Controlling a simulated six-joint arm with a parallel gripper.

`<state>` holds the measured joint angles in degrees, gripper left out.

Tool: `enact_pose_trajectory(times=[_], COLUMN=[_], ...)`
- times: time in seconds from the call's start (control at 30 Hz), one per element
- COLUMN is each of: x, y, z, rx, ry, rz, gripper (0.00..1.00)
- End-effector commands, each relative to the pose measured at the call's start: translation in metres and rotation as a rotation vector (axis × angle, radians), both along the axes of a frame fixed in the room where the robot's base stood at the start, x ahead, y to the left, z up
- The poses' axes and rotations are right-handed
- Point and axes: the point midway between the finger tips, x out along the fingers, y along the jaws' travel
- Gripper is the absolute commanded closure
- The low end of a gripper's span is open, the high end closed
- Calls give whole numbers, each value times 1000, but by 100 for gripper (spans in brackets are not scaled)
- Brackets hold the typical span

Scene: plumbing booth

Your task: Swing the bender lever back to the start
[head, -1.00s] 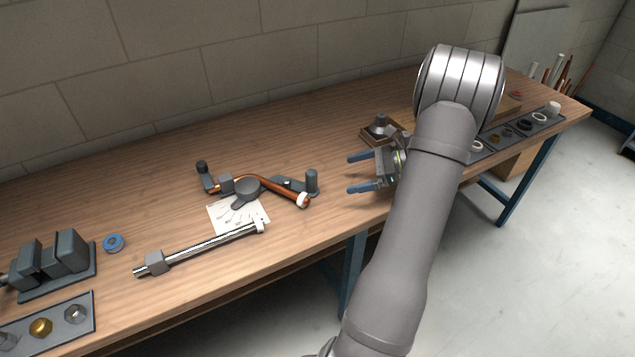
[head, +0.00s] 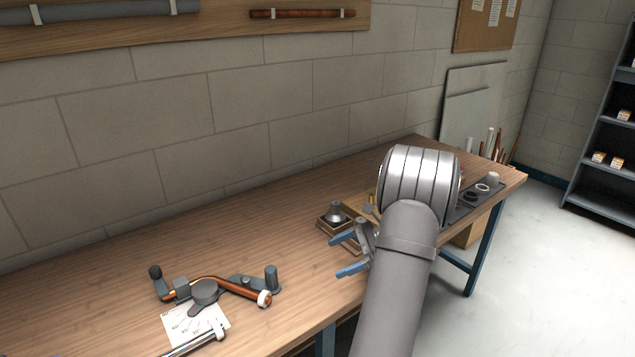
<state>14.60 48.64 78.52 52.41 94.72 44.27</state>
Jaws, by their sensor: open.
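The pipe bender (head: 204,292) sits on the bench at lower left, with a round grey former in its middle. One arm ends in a dark-topped post (head: 155,272) on its left, another in an upright grey post (head: 271,278) on its right. I cannot tell for sure which is the lever. A bent copper pipe (head: 238,288) lies through the bender, with a white ring at its right end. My gripper (head: 346,255) is open and empty, with blue fingers pointing left, to the right of the bender and apart from it. My arm hides part of the gripper.
A wooden tray with a grey fitting (head: 335,213) stands just behind my gripper. A dark tray (head: 465,206) of rings lies at the bench's right end. A printed angle sheet (head: 196,325) and a metal rod (head: 195,342) lie before the bender. The bench behind it is clear.

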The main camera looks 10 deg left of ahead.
Motion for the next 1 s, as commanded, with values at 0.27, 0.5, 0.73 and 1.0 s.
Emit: enact_pose_trajectory(times=[0.27, 0.5, 0.73, 1.0], x=[-25, -37, -38, -37], y=[81, 137, 176, 187], z=[-7, 3, 23, 27], rx=[-349, -632, -788, -829], ry=[-200, -500, -754, -834], rz=[352, 684, 904, 965], gripper=[0, 0, 0, 0])
